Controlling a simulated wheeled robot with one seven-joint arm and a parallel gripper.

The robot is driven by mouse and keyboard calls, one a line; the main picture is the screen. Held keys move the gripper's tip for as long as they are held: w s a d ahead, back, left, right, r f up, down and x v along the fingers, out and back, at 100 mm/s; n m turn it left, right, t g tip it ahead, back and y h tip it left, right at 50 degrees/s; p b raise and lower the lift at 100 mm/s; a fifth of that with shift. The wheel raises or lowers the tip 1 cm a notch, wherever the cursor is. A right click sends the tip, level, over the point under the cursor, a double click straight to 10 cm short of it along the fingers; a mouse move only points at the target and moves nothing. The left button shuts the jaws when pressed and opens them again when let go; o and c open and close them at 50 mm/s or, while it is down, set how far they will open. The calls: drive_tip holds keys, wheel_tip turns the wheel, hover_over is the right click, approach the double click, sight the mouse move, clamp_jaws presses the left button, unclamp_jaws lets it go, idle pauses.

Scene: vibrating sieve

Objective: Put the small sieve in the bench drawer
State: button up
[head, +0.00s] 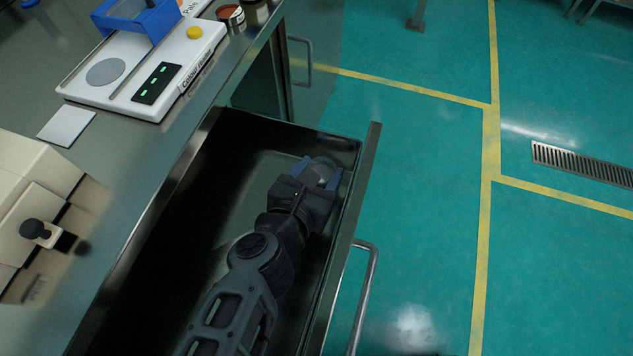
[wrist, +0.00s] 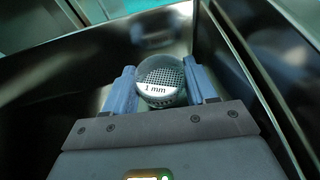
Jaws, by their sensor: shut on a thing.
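The small sieve (wrist: 161,80) is a round metal mesh piece with a white "1 mm" label, seen in the wrist view between the two blue fingers. My gripper (wrist: 162,90) is shut on it. In the head view my gripper (head: 322,174) is inside the open bench drawer, near its far end, and the sieve is largely hidden by the gripper there. The bench drawer (head: 371,150) is pulled out, dark inside, with a metal front and a bar handle. I cannot tell whether the sieve touches the drawer floor.
A cupboard handle (head: 303,62) sticks out beyond the drawer.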

drive_tip(key=shift+f, duration=2)
drive_tip(key=o, duration=1.1)
drive_tip(key=shift+c, duration=0.2)
drive_tip(key=shift+s+a+r, duration=0.1)
drive_tip(key=v, duration=1.1)
drive_tip(key=shift+s+a+r+b, duration=0.1)
drive_tip(key=shift+s+r+b, duration=0.15)
drive_tip(key=shift+s+b, duration=0.05)
